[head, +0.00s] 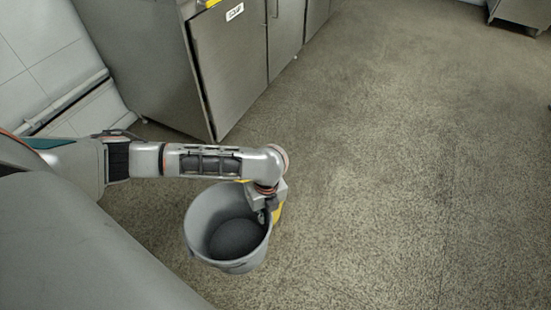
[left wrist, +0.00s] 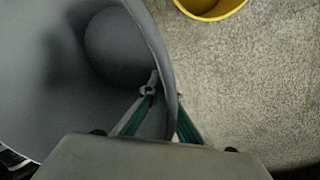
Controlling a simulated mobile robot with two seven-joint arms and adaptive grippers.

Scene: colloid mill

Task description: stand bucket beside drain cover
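A grey bucket (head: 201,222) is upright at the lower middle of the head view, its open top facing up and its inside empty. In the left wrist view, the bucket (left wrist: 40,80) fills the left side. My left gripper (head: 268,214) is at its right rim. One green finger is inside the wall and the other outside, with the rim between the fingertips (left wrist: 166,94), and it looks shut on the rim. I cannot tell whether the bucket touches the floor. No drain cover can be made out. My right gripper is out of view.
A yellow round-rimmed thing (left wrist: 212,14) is close to the bucket's right side; in the head view it is mostly hidden behind my gripper. Steel cabinets (head: 232,65) stand at the upper left. The speckled floor (head: 410,170) is clear on the right.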

